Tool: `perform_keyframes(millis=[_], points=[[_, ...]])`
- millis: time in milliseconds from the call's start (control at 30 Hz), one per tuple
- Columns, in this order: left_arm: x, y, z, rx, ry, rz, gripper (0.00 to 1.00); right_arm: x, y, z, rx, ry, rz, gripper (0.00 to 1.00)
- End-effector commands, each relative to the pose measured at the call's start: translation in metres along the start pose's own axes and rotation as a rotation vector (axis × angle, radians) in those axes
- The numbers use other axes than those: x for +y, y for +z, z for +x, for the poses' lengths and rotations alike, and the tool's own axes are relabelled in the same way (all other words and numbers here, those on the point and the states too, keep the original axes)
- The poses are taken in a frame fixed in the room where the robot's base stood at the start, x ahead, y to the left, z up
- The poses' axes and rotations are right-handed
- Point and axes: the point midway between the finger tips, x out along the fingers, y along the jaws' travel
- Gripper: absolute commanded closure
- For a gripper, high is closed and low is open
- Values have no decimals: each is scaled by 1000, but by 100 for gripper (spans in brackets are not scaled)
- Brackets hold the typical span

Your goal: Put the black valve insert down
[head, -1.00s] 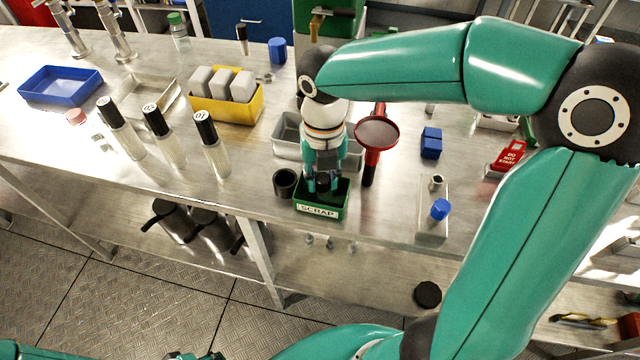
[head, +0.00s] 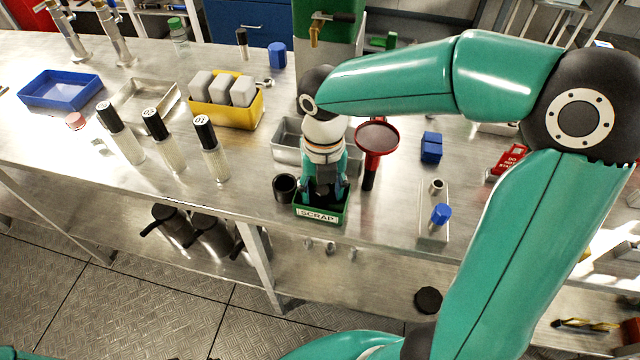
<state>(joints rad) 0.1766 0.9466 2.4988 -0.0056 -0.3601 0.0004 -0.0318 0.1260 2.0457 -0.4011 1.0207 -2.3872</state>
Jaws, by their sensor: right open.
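My right gripper (head: 323,190) points down into the green scrap box (head: 321,215) at the front of the bench. Its fingers are open and partly hidden by the wrist above them. A dark shape shows between and below the fingers inside the box. It may be the black valve insert, but I cannot tell its outline from the dark fingertips. A black open-topped cup (head: 284,187) stands on the bench just left of the box. My left gripper is not in view.
A red funnel (head: 377,138) stands close right of the box, and a metal tray (head: 288,141) lies behind it. Black-capped cylinders (head: 208,146) stand to the left. A blue block (head: 431,147) and a small plate (head: 432,228) with fittings lie right.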

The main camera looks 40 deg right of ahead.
Motion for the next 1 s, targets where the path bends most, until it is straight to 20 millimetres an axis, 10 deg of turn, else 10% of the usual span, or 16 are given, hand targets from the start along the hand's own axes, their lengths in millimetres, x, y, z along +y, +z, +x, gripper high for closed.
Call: perform_keyframes(millis=[700,1000], points=[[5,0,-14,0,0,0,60,1,1,-110,-3,2,-1,47],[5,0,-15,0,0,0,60,1,0,-123,0,0,-2,47]])
